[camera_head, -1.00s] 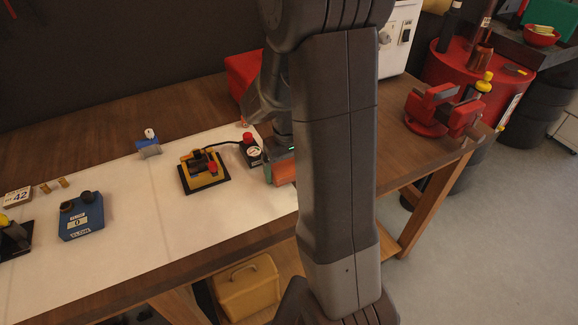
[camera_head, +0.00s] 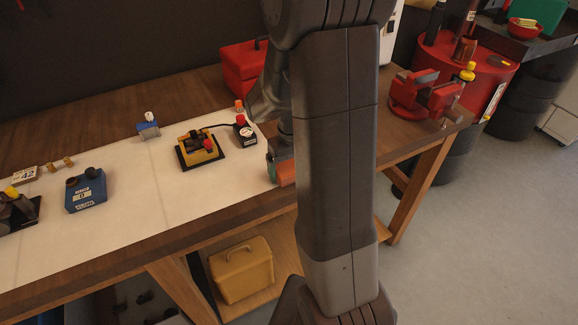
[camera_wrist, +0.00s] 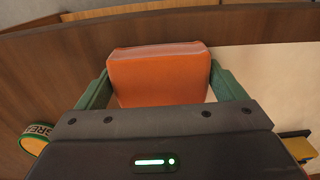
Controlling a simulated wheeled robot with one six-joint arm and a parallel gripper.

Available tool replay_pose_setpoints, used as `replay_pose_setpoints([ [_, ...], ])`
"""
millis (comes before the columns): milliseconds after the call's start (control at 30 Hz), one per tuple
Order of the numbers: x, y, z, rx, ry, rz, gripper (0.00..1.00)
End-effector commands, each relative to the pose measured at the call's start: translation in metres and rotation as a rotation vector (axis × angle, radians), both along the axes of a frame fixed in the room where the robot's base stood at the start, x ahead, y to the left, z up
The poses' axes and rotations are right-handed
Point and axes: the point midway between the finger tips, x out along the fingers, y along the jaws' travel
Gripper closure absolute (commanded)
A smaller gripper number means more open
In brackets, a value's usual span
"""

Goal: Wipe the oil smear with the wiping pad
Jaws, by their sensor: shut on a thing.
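My gripper (camera_wrist: 158,85) has green fingers on both sides of an orange wiping pad (camera_wrist: 160,75) in the wrist view and is shut on it. In the head view the pad (camera_head: 286,173) shows partly beside my arm, over the right part of the white bench covering. Whether the pad touches the surface cannot be told. My arm hides much of the bench behind it. I cannot make out the oil smear in either view.
A grease tin (camera_wrist: 37,138) shows in the wrist view.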

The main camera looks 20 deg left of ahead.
Motion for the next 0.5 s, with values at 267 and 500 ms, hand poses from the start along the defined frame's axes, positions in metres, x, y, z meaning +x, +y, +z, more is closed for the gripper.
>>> replay_pose_setpoints([
  [267,0.003,-0.005,0.032,0.000,0.000,-0.006,0.34],
  [500,0.006,-0.008,0.053,0.000,0.000,-0.008,0.34],
])
